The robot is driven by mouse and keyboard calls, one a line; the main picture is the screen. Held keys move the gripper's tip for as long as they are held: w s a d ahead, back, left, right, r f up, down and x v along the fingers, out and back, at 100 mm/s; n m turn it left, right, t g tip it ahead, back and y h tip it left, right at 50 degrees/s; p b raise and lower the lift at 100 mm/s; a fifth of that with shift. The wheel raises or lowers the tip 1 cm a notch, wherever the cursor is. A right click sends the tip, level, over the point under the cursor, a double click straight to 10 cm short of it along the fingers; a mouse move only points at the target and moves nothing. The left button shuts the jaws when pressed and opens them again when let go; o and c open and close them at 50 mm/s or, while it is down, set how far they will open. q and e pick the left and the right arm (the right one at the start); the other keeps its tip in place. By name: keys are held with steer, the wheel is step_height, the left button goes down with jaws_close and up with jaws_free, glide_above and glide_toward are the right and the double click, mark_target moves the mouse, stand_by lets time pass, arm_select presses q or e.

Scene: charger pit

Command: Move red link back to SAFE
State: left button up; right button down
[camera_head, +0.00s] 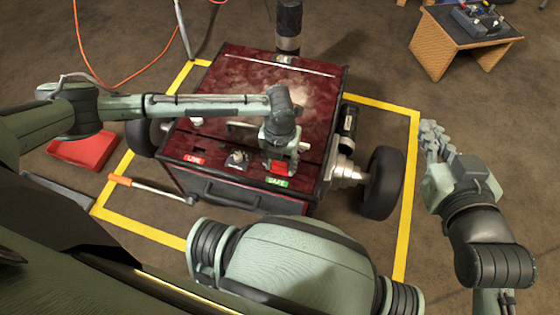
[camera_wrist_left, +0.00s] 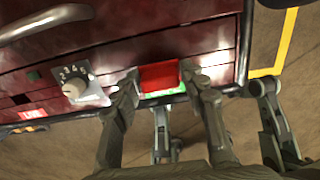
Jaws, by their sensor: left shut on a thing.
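The red link (camera_wrist_left: 158,76) is a small red block at the front edge of the dark red box, directly by the green SAFE label (camera_head: 277,182). My left gripper (camera_head: 279,163) is shut on the link, with one finger at each side in the left wrist view. The link also shows in the head view (camera_head: 280,168), partly hidden by the gripper. I cannot tell whether it is seated. The red LIVE label (camera_head: 193,159) is further left with a dark slot by it. My right gripper (camera_head: 438,142) is right of the box, away from it; its finger opening is unclear.
A numbered dial (camera_wrist_left: 75,86) sits between the two labels. The box (camera_head: 228,80) has wheels (camera_head: 383,182) at its sides and stands inside a yellow floor outline. An orange-handled tool (camera_head: 150,188) and a red case (camera_head: 84,149) lie left. A table (camera_head: 440,57) stands back right.

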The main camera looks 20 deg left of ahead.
arm_select(q)
steer(key=shift+f, duration=0.35)
steer(key=o, duration=1.2)
step_height(320, 180, up, 12)
